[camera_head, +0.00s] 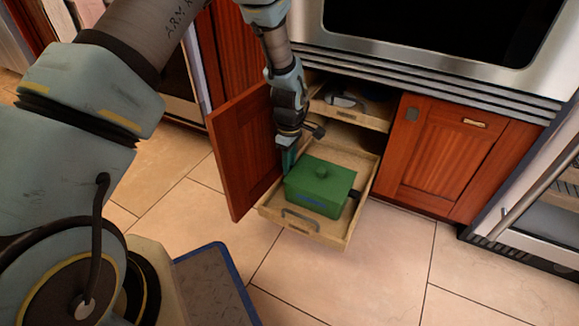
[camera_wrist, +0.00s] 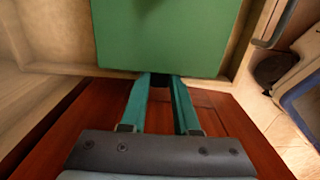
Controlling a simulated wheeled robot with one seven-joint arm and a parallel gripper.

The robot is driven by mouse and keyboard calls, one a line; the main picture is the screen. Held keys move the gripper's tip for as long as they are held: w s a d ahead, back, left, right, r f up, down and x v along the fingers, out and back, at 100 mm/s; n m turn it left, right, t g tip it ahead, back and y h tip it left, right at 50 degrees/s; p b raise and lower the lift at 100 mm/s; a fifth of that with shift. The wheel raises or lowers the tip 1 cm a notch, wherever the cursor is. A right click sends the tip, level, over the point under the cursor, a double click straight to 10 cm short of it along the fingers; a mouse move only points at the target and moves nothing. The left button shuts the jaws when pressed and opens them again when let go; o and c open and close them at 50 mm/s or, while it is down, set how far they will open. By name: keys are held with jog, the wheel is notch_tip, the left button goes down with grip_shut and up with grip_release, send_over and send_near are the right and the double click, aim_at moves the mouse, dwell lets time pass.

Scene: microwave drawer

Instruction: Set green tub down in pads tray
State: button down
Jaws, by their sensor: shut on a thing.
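The green tub (camera_head: 319,188), a lidded box with a knob on top, is within the outline of the pulled-out lower wooden tray (camera_head: 270,209). It looks about level; I cannot tell whether its base touches the tray floor. My gripper (camera_head: 288,165) reaches down at the tub's left side. In the wrist view, my gripper's (camera_wrist: 160,82) fingers are shut on a small dark part at the edge of the green tub (camera_wrist: 168,35), likely a handle. A black handle shows on the tub's right side. No pads are visible; the tub covers much of the tray.
An upper wooden tray (camera_head: 372,119) with a dark item in it sits just behind and above. An open red-brown cabinet door (camera_head: 238,160) stands close to the left of the lower tray. A microwave (camera_head: 430,30) is above. The tiled floor in front is clear.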

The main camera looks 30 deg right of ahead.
jog(key=c, duration=0.7)
grip_release()
jog(key=shift+o, duration=0.2)
notch_tip(320, 180, up, 12)
jog(key=p, duration=0.5)
jog(key=shift+r, duration=0.1)
